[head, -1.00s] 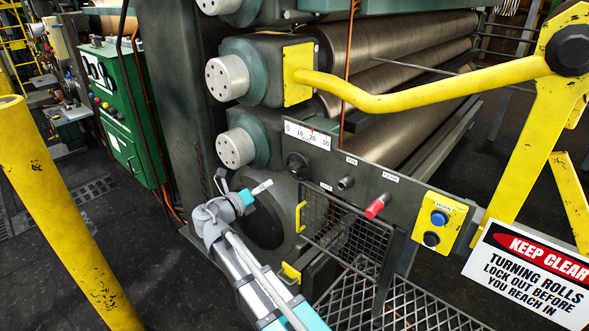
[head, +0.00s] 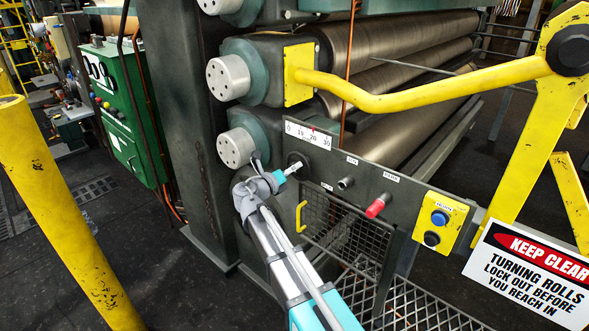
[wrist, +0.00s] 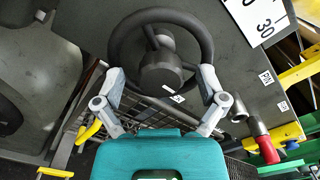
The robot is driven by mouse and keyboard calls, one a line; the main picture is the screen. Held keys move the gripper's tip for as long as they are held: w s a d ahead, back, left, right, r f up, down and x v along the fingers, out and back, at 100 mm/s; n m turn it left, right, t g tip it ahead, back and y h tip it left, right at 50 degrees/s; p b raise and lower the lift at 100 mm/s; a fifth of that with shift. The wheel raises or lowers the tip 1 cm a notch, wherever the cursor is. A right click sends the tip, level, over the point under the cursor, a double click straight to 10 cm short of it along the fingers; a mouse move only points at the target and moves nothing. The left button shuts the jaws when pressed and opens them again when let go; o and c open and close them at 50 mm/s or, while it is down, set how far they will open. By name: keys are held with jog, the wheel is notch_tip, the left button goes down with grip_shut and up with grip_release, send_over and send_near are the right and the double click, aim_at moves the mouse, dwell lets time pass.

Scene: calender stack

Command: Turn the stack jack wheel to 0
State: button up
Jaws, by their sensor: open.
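The jack wheel is a small black handwheel (wrist: 160,62) with a hub and spokes, on the grey panel. In the head view the wheel (head: 297,160) is partly hidden by my gripper (head: 292,168). The white scale (head: 309,134) above it reads 0 to 30, with a red pointer between 10 and 20, nearer 20. In the wrist view my gripper (wrist: 160,88) is open, its fingers at the left and right of the wheel's lower rim. I cannot tell whether they touch it.
A grey knob (head: 345,183), a red knob (head: 376,206) and a yellow button box (head: 440,219) sit right of the wheel. A yellow-handled mesh guard (head: 335,225) is below. A yellow bar (head: 420,97) crosses above, and rolls lie behind.

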jog(key=shift+w+d, duration=0.25)
jog(key=shift+w, duration=0.1)
jog(key=c, duration=1.2)
